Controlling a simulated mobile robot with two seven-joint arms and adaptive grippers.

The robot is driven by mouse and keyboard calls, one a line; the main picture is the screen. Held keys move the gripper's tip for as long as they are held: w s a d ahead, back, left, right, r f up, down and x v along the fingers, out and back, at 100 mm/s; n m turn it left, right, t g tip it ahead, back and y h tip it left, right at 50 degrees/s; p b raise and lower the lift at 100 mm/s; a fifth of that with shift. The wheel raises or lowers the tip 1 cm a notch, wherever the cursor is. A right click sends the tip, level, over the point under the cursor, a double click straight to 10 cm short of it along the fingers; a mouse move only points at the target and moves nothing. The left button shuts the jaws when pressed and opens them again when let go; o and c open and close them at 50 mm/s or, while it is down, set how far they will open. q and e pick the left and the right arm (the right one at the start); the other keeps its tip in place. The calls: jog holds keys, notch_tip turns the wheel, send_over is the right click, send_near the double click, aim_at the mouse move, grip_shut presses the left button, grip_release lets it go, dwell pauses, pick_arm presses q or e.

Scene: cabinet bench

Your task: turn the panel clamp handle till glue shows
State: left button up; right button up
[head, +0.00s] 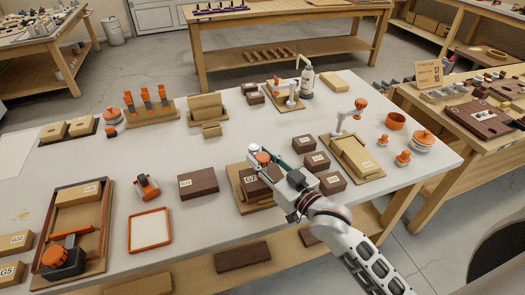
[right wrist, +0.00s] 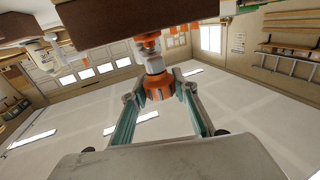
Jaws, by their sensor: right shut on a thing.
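The panel clamp stands on a wooden base board (head: 236,174) in the middle of the bench, with a dark brown block on it. Its orange handle (head: 262,157) sticks up near the block. In the right wrist view the orange handle (right wrist: 159,87) sits on a pale and metal shaft. My right gripper (head: 270,163) is shut on the handle, with its teal-lined fingers on either side of it in the right wrist view (right wrist: 157,92). The gripper and arm hide part of the clamp and block. I cannot see any glue. My left gripper is not in view.
Brown blocks (head: 198,183) stand left and right of the clamp. Another clamp (head: 350,118) on a board stands to the right. An orange-rimmed tray (head: 150,231) and a framed panel (head: 70,245) lie at the left.

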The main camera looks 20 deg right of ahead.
jog(key=shift+m+t+h+p, duration=0.3)
jog(key=shift+m+h+p, duration=0.25)
jog(key=shift+m+h, duration=0.4)
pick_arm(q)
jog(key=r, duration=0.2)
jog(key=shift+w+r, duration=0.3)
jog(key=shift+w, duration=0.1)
pick_arm(e)
jog(key=shift+h, duration=0.55)
jog(key=shift+m+h, duration=0.25)
jog(key=shift+h, duration=0.05)
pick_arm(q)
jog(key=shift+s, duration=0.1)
pick_arm(e)
jog(key=o, duration=1.1)
jog(key=s, duration=0.4)
jog(key=s+d, duration=0.1)
jog(key=s, duration=0.7)
jog(key=shift+d, duration=0.3)
